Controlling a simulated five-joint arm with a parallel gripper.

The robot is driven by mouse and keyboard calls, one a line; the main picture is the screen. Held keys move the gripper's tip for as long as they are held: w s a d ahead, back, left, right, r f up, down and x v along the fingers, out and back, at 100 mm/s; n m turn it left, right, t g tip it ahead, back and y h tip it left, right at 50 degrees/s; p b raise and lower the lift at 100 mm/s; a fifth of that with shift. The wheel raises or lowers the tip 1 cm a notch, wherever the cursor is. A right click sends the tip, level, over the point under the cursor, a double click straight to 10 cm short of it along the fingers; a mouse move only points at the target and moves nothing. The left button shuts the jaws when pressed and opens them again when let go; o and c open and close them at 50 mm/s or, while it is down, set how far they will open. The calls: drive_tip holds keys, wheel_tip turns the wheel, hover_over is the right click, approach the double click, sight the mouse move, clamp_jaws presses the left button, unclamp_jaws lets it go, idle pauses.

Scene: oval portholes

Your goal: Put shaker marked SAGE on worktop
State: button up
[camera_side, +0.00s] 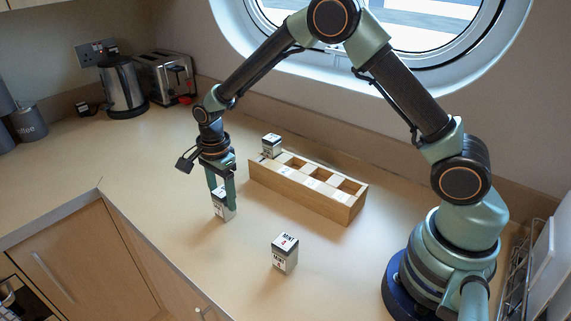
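A small white and dark shaker (221,207) is upright at or just above the worktop (150,190), left of the wooden rack. Its label is too small to read. My gripper (222,195) points down with its two fingers on either side of this shaker; I cannot tell whether they press on it. A shaker marked MINT (285,254) stands on the worktop in front of the rack. Another shaker (271,145) is at the rack's left end, its label unreadable. No label reading SAGE can be made out.
The wooden rack (300,196) has several compartments, some showing open. A kettle (122,87), a toaster (166,78) and a coffee canister (29,122) stand at the back left. The worktop's front edge runs near the gripper.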

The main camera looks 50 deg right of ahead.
sight(222, 192)
drive_tip(key=shift+o, duration=0.2)
wheel_tip(222, 192, up, 12)
drive_tip(key=s+d+r+n+t, duration=0.2)
drive_tip(key=s+d+r+n, duration=0.3)
drive_tip(key=s+r+n, duration=0.25)
drive_tip(key=s+d+r+n+t, duration=0.1)
drive_tip(key=s+d+n+t, duration=0.2)
drive_tip(key=s+n, duration=0.7)
drive_tip(key=shift+s+d+r+t, duration=0.25)
drive_tip(key=shift+d+r+t, duration=0.1)
drive_tip(key=shift+d, duration=0.15)
drive_tip(key=shift+n, duration=0.25)
